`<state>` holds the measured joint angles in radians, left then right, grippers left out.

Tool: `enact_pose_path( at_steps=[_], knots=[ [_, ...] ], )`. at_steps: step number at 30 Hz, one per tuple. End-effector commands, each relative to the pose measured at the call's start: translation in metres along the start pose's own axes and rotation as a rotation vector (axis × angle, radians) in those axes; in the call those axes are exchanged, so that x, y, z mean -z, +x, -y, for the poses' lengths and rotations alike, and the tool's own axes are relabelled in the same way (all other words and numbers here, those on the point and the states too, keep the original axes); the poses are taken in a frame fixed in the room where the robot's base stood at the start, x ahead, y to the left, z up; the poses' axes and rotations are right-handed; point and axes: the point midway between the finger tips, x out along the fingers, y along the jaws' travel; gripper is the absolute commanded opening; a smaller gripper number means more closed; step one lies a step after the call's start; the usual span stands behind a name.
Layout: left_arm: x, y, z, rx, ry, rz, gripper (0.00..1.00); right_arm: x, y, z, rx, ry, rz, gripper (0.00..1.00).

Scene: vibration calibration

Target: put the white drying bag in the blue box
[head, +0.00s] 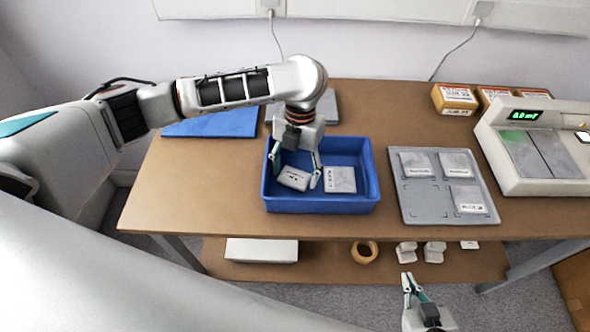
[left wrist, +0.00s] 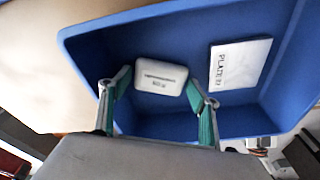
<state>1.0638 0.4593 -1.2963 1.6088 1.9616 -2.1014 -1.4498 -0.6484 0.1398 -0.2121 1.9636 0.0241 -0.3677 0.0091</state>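The white drying bag (head: 293,178), a small rounded packet with dark print, lies inside the blue box (head: 322,206), in its left part. It also shows in the left wrist view (left wrist: 160,77). My left gripper (head: 297,172) reaches down into the box from above. Its fingers are spread wide, one to each side of the bag, with visible gaps between them and the bag in the left wrist view (left wrist: 157,100). My right gripper (head: 409,282) is low at the bottom of the head view, away from the table; its finger gap is too small to judge.
A flat white packet (head: 340,180) with print lies in the box, right of the bag. A grey tray (head: 420,212) with three white packets is to the right, then a scale (head: 541,155). A blue mat (head: 215,124) lies behind left. The table's front left (head: 190,200) is clear.

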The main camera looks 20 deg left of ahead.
Motion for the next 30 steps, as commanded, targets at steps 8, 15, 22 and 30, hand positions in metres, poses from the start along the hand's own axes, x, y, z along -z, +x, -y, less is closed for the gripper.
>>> enact_pose_path(
  at_steps=[8, 15, 22, 30],
  knots=[
    [0.0, -0.003, 0.0, 0.0, 0.0, 0.001, 0.62, 0.001, 0.0, 0.0, 0.0, 0.0, -0.003, 0.0],
    [-0.001, -0.039, 0.0, 0.0, 0.001, 0.005, 0.62, 0.006, -0.004, -0.001, 0.0, -0.001, 0.0, 0.0],
    [-0.001, -0.086, -0.001, -0.002, 0.0, 0.006, 0.62, 0.012, -0.008, -0.002, 0.0, 0.0, 0.0, 0.0],
    [0.0, -0.119, 0.0, 0.0, -0.001, 0.0, 0.62, 0.015, -0.01, -0.002, 0.0, -0.001, 0.0, 0.0]
  ],
)
